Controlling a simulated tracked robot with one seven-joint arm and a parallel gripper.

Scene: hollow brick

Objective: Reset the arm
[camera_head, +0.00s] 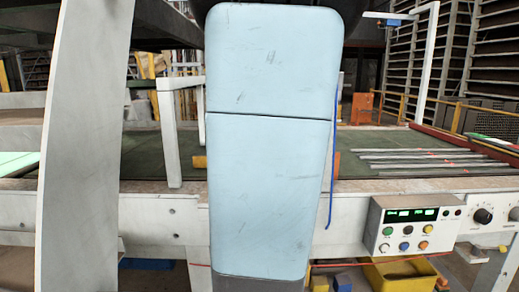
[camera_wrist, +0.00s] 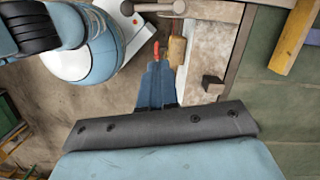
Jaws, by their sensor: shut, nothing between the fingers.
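My gripper (camera_wrist: 156,62) shows in the wrist view as a narrow blue-grey shape beyond a dark bracket. It is shut and holds nothing. It appears above the floor beside the pale edge of the machine. In the head view my light-blue arm link fills the middle and hides what is behind it; the gripper does not show there.
A long machine bed with a green surface (camera_head: 400,145) runs across the head view. A control panel (camera_head: 411,226) with coloured buttons is on its front at right. Thin metal bars (camera_head: 425,158) lie on the bed.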

